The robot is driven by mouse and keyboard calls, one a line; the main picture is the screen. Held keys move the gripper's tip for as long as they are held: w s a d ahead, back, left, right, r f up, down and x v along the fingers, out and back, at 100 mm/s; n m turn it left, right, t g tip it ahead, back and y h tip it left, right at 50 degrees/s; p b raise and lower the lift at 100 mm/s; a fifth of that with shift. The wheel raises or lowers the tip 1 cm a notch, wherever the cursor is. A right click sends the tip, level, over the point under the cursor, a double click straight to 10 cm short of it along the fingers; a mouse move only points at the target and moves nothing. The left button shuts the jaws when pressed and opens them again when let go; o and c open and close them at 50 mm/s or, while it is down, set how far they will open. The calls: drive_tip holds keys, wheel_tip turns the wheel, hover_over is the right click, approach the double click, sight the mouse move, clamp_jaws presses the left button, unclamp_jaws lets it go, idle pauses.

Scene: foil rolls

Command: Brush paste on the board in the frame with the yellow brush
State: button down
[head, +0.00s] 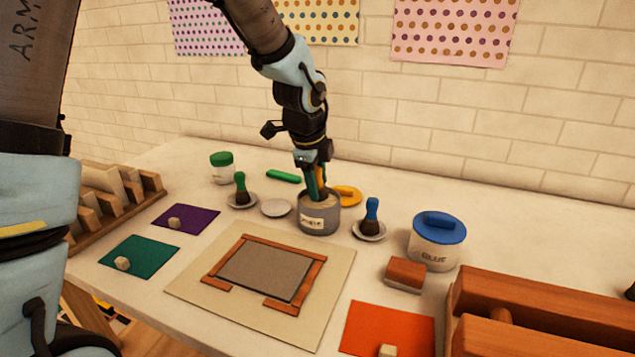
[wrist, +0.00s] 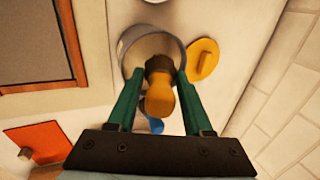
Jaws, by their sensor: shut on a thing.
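My gripper (wrist: 155,92) is shut on the yellow brush (wrist: 160,97), with a green finger on each side of its handle. In the wrist view the dark bristle end of the brush points into the mouth of the grey paste pot (wrist: 128,42). In the head view my gripper (head: 314,188) is down at the mouth of the labelled pot (head: 319,222), and the brush is mostly hidden. Whether the bristles touch the paste cannot be seen. The grey board (head: 264,272) lies flat in a wooden frame (head: 222,262) with a gap in its front side, on a pale mat (head: 190,290).
A green brush (head: 240,188) and a blue brush (head: 371,215) stand on saucers either side of the pot. A yellow lid (head: 348,195) lies behind it. A glue tub (head: 436,245), a wooden block (head: 405,275) and a wooden press (head: 545,315) stand at right.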

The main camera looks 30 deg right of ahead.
drive_tip(key=shift+f+b, duration=0.3)
drive_tip(key=shift+f, duration=0.3)
idle(1.7)
drive_tip(key=shift+r, duration=0.1)
wheel_tip(320, 180, up, 7)
drive_tip(key=p, duration=0.6)
drive_tip(key=shift+p, duration=0.4)
